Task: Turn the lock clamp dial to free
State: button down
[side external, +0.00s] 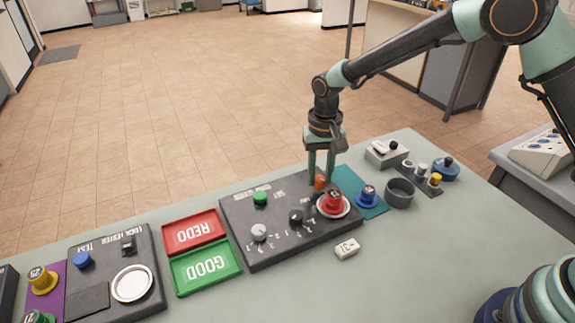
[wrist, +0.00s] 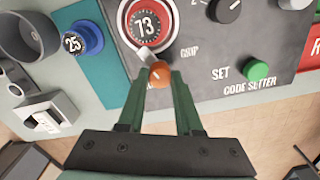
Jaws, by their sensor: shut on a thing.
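The clamp dial's orange knob (wrist: 160,74) sits at the end of a short metal lever (wrist: 146,57). The lever juts from the ring around a red lock marked 73 (wrist: 144,25); the lock also shows in the side external view (side external: 333,201). My gripper (wrist: 160,80) points down at the panel and is shut on the orange knob, one green finger on each side. In the wrist view the word GRIP is printed just right of the knob. No FREE label can be read; the left finger covers part of the panel.
The dark code setter panel (side external: 260,204) also carries a green button (side external: 260,197), a grey dial (side external: 259,232) and a black dial (side external: 295,216). A blue lock marked 25 (wrist: 82,38) and a grey cup (side external: 399,193) stand beside it. Red and green trays lie left.

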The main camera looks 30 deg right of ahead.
aim_at(320, 178)
jog(key=n, duration=0.6)
jog(key=shift+r, duration=0.1)
jog(key=n, duration=0.6)
jog(key=shift+n, duration=0.4)
jog(key=c, duration=0.6)
grip_release()
jog(key=shift+r, duration=6)
